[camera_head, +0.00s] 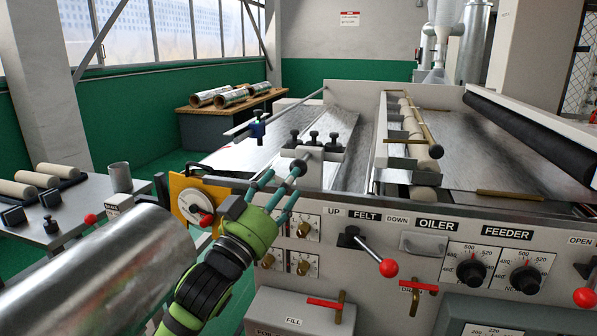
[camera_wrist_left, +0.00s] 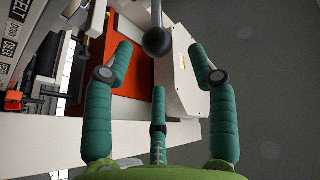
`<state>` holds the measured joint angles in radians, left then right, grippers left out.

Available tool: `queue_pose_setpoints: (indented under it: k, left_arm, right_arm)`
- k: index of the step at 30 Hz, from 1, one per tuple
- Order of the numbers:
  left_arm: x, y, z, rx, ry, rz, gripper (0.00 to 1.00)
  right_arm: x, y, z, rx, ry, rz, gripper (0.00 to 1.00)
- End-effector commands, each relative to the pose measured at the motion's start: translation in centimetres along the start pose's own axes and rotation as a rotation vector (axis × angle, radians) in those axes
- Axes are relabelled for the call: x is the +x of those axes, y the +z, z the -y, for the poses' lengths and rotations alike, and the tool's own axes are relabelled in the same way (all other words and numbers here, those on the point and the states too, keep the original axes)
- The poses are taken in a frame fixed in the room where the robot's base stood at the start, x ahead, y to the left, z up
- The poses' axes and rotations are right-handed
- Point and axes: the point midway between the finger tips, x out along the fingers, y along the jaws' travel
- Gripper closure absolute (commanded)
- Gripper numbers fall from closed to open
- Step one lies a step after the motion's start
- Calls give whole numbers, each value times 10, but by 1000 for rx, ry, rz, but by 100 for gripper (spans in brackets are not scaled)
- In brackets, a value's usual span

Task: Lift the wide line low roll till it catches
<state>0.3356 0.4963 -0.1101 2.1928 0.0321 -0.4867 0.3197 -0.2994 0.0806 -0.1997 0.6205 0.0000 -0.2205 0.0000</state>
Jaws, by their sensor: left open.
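My left gripper (camera_head: 282,184) has green fingers and is open at the front left of the machine. In the left wrist view its fingers (camera_wrist_left: 160,62) stand spread, with a dark ball knob (camera_wrist_left: 157,42) on a rod between and beyond their tips. I see no finger touching the knob. A silver bracket (camera_head: 313,152) with several black knobs is just beyond the fingertips in the head view. A long beige roller (camera_head: 411,125) lies across the machine farther right. No label marks the wide line low roll, so I cannot tell which part it is. My right gripper is out of view.
A large shiny cylinder (camera_head: 110,265) fills the left foreground.

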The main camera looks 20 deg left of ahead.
Motion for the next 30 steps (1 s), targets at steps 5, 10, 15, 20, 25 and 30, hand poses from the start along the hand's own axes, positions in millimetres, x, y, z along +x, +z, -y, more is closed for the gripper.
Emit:
queue_pose_setpoints:
  k: [5,10,15,20,25,30]
  left_arm:
    - [30,-2,1,-1,-1,2,43]
    - [52,0,0,-1,-2,4,43]
    - [60,1,0,1,-1,4,43]
    - [60,2,0,1,0,4,43]
    - [60,2,0,1,-1,5,83]
    - [60,1,0,1,-1,3,100]
  right_arm:
    - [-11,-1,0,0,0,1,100]
    - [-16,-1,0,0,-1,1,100]
    - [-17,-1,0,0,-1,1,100]
    - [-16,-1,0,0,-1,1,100]
    - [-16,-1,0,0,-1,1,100]
    - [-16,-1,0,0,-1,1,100]
